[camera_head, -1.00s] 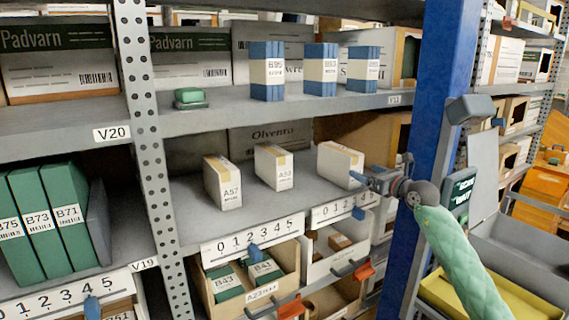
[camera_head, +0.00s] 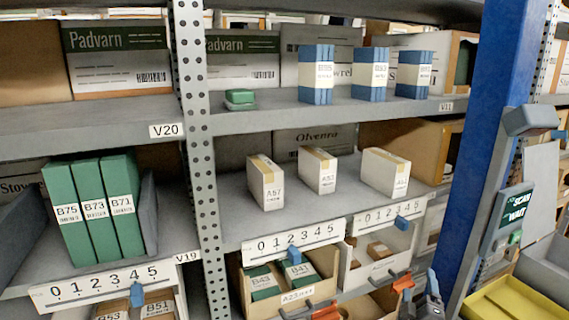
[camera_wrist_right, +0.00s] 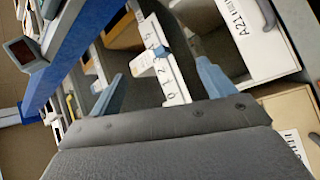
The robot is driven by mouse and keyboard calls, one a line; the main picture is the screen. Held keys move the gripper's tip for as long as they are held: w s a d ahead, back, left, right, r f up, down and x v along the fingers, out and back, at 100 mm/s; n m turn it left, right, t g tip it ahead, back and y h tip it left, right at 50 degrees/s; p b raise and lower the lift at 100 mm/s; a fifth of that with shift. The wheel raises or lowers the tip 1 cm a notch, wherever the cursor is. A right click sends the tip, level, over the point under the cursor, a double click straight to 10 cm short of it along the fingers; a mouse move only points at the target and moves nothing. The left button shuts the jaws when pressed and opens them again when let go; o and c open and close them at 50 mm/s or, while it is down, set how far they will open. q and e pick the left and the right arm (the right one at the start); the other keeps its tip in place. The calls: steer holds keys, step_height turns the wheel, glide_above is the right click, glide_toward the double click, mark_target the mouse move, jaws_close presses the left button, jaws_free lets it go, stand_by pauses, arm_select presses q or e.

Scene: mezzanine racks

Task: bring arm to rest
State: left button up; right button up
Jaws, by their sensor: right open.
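My right gripper (camera_head: 432,290) is low at the bottom edge of the head view, in front of the bins below the shelf. In the right wrist view its two blue fingers (camera_wrist_right: 160,70) are spread apart with nothing between them. Most of my right arm is out of the head view. Three white boxes stand apart on the middle shelf: one marked A57 (camera_head: 266,183), a second (camera_head: 317,171) and a third at the right (camera_head: 385,172). My left gripper is not in view.
A blue post (camera_head: 490,130) stands right of the shelves, with a small screen (camera_head: 513,217) beside it. Pull-out bins, one marked A23 (camera_head: 297,296), sit below the number strip (camera_head: 293,242). A yellow tray (camera_head: 510,300) lies at lower right. Green boxes (camera_head: 93,207) stand at left.

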steer(key=s+a+f+m+g+y, duration=0.1)
steer(key=s+a+f+m+g, duration=0.2)
steer(key=s+f+m+g, duration=0.8)
steer(key=s+a+f+n+g+y, duration=0.1)
steer(key=s+a+f+g+y, duration=0.2)
steer(key=s, duration=0.4)
steer(key=s+a+f+n, duration=0.1)
steer(key=s+a+f, duration=0.3)
steer(key=s+f, duration=0.25)
steer(key=s+a+f+n+g+y, duration=0.1)
steer(key=s+a+f+g+y, duration=0.2)
steer(key=s, duration=0.5)
steer(key=s+a+f, duration=0.2)
steer(key=f, duration=1.6)
steer(key=s+a+f+g, duration=0.1)
steer(key=s+a+f, duration=0.1)
steer(key=f, duration=1.5)
steer(key=shift+s+f, duration=0.2)
steer(key=shift+f, duration=0.2)
